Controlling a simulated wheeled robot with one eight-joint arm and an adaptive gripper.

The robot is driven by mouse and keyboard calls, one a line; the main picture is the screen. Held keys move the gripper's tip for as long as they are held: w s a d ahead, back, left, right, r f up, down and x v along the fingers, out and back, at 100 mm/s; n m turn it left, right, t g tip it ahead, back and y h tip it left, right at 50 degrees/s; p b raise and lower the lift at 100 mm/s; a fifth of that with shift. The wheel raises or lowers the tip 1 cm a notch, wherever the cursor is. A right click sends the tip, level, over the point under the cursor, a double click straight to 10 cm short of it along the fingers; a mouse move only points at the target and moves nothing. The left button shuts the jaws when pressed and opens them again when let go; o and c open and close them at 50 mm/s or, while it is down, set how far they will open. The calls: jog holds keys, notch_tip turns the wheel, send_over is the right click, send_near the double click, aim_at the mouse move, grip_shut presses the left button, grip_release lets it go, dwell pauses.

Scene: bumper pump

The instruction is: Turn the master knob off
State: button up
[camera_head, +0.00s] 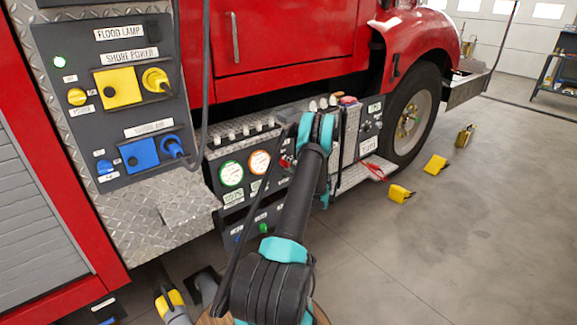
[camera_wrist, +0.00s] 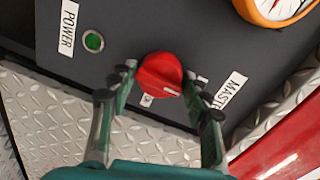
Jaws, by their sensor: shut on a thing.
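The red master knob (camera_wrist: 160,70) sits on a dark panel in the wrist view, with a partly hidden label starting "MAST" (camera_wrist: 229,92) to its right. My gripper (camera_wrist: 161,76) has one finger on each side of the knob and is shut on it. A pale mark shows on the knob's lower right edge. A green power light (camera_wrist: 93,41) is beside the "POWER" label (camera_wrist: 69,28) at the left. In the head view the red knob (camera_head: 286,162) is small, right of the gauges, and my arm hides part of the panel around it.
An orange-rimmed gauge (camera_wrist: 275,8) is near the knob. In the head view, a green-rimmed gauge (camera_head: 231,174) is on the same pump panel. A diamond-plate step (camera_head: 165,222) juts out at the left. The floor at the right is open, with yellow chocks (camera_head: 400,193) near the wheel.

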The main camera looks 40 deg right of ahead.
jog(key=shift+n, duration=0.4)
jog(key=o, duration=1)
jog(key=shift+a, duration=0.1)
jog(key=shift+o, duration=0.2)
jog(key=s+r, duration=0.1)
jog(key=s, duration=1.1)
jog(key=shift+d, duration=0.45)
